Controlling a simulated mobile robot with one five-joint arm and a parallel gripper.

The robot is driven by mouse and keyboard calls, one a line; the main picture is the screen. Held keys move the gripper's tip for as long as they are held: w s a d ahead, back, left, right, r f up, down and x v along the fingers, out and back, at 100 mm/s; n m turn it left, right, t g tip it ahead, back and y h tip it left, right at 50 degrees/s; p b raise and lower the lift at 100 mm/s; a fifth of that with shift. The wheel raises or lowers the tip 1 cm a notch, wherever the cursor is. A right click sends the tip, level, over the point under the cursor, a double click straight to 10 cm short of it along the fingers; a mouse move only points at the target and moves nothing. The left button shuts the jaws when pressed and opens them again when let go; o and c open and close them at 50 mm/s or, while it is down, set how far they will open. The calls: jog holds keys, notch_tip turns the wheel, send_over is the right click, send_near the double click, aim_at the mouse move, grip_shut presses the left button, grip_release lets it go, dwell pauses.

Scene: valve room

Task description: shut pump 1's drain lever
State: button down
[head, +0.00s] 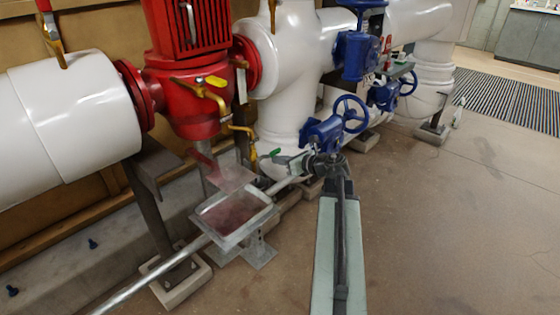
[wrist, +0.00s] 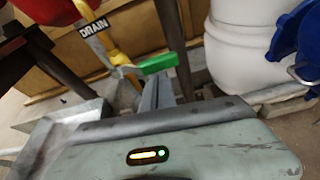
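The drain lever has a green handle (head: 274,152), which shows at the lower end of the yellow drain pipe (head: 249,135) below the red pump (head: 190,70). In the wrist view the green handle (wrist: 158,63) points sideways to the right from the yellow pipe, below a "DRAIN" tag (wrist: 93,28). My gripper (head: 292,161) is just right of the handle in the head view. In the wrist view its fingers (wrist: 158,90) look shut together and empty, with tips just below the handle. I cannot tell whether they touch it.
A metal tray (head: 207,232) with reddish contents stands below the pump. White pipes (head: 285,95) and a blue valve with a handwheel (head: 350,114) are close behind my gripper. Another lever with a yellow handle (head: 216,81) is higher on the pump. Open floor lies to the right.

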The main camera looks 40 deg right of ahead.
notch_tip(320, 180, down, 4)
jog(key=f+b, duration=0.1)
jog(key=b, duration=0.3)
jog(key=r+p+v, duration=0.1)
jog(key=p+v, duration=0.2)
jog(key=v, duration=0.7)
jog(key=shift+a+p, duration=0.15)
jog(key=shift+p, duration=0.15)
